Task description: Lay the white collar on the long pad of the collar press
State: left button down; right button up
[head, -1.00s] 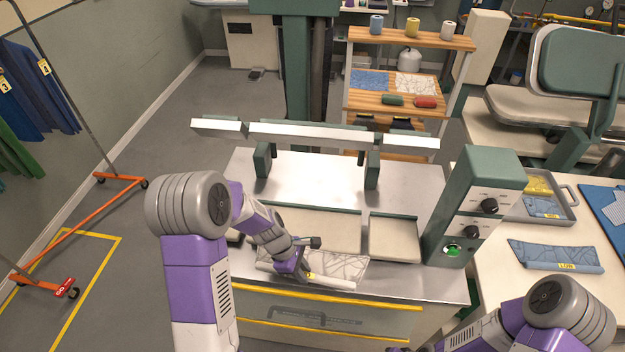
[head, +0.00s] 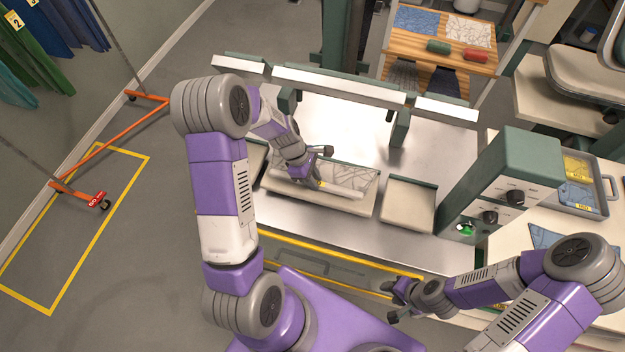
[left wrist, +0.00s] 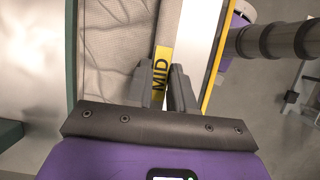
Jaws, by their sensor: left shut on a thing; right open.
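The white collar (head: 350,177), with a grey vein-like pattern, lies along the long pad (head: 343,204) in the head view, a pale pad with a green back edge. Whether the collar rests fully on it I cannot tell. My left gripper (head: 316,181) is shut on the collar's front edge near its middle. In the left wrist view, the fingers (left wrist: 168,88) are at the yellow MID label (left wrist: 160,72), and the patterned cloth (left wrist: 125,35) lies inside the pad's green edge (left wrist: 71,60). My right gripper (head: 396,301) is open and empty in front of the press.
A short pad (head: 408,206) lies to the right, and part of another shows at left. Raised press bars (head: 340,84) hang behind the pads. A green control box (head: 500,180) stands at right, beside a tray (head: 603,208). The steel top behind the pads is clear.

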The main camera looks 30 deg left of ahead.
pick_arm(q)
jog(key=f+b, duration=0.1)
jog(key=w+f+b, duration=0.1)
jog(key=f, duration=0.1)
jog(key=shift+w+a+f, duration=0.15)
jog(key=shift+f, duration=0.1)
jog(key=shift+f+b, duration=0.95)
jog(key=shift+f, duration=0.35)
jog(key=c, duration=0.9)
grip_release()
jog(key=v, duration=0.7)
jog(key=shift+a+r, duration=0.1)
jog(key=shift+r, duration=0.15)
